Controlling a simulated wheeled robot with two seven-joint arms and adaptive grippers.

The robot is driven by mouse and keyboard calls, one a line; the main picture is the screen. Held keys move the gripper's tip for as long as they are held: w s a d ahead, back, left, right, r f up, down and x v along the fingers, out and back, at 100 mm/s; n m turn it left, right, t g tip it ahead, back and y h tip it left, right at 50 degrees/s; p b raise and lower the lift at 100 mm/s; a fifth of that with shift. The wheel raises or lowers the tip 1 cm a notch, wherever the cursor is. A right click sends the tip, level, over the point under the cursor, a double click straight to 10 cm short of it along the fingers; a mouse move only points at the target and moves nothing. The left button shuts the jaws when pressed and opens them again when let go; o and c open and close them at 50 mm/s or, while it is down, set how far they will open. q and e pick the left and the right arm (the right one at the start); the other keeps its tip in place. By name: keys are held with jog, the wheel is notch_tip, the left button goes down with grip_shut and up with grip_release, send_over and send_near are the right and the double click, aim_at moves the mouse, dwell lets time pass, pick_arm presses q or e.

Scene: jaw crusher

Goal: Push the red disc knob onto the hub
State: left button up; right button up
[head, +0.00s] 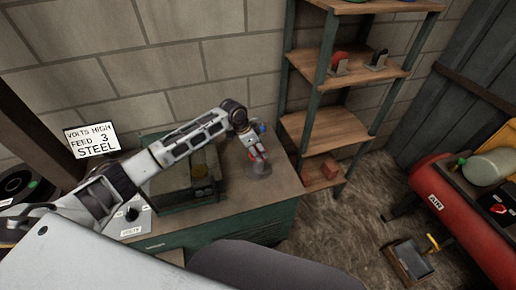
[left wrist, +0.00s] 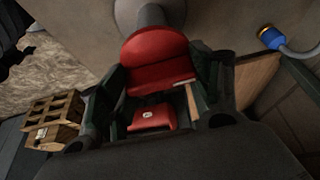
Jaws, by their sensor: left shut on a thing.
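The red disc knob (left wrist: 155,55) is between the fingers of my left gripper (left wrist: 160,75) in the left wrist view. The gripper is shut on it. A grey round post with a wide base, apparently the hub (left wrist: 150,14), stands directly beyond the disc. The disc's edge overlaps the post in this view, and I cannot tell whether they touch. In the head view my left gripper (head: 259,154) points down at the grey hub (head: 261,171) on the bench top. The disc there is mostly hidden by the fingers. My right gripper is not in view.
The green bench (head: 225,222) carries a machine (head: 200,175) left of the gripper. A wooden shelf rack (head: 308,128) stands close on the right. A red air tank (head: 455,215) is farther right. A blue connector on a hose (left wrist: 270,38) shows in the left wrist view.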

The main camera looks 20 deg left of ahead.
pick_arm(q)
jog(key=shift+f, duration=0.25)
jog(key=o, duration=1)
jog(key=shift+o, duration=0.2)
jog(key=v, duration=1.2)
jog(key=shift+w, duration=0.1)
